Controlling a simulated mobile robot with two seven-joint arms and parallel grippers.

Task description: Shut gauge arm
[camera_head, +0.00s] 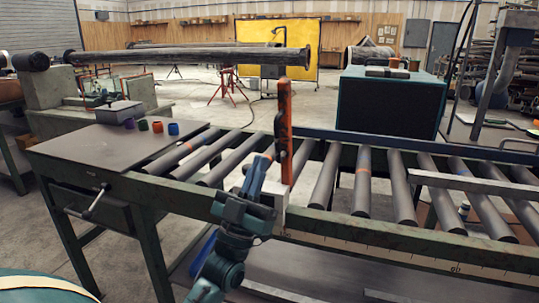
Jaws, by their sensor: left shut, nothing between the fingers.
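The gauge arm (286,120) is an orange-red bar standing upright at the front rail of the roller conveyor. Its foot is at a pale block (279,214) on the rail. My left gripper (270,152) is shut and empty, just left of the bar's middle. Its tip is very close to the bar; I cannot tell whether they touch. My left forearm hides part of the rail below. My right gripper is not in view.
The conveyor rollers (362,185) run to the right, with a scale strip (400,255) along the front rail. A bench top (105,148) at left holds a grey box (119,112) and several small coloured pieces. A dark green cabinet (390,105) stands behind.

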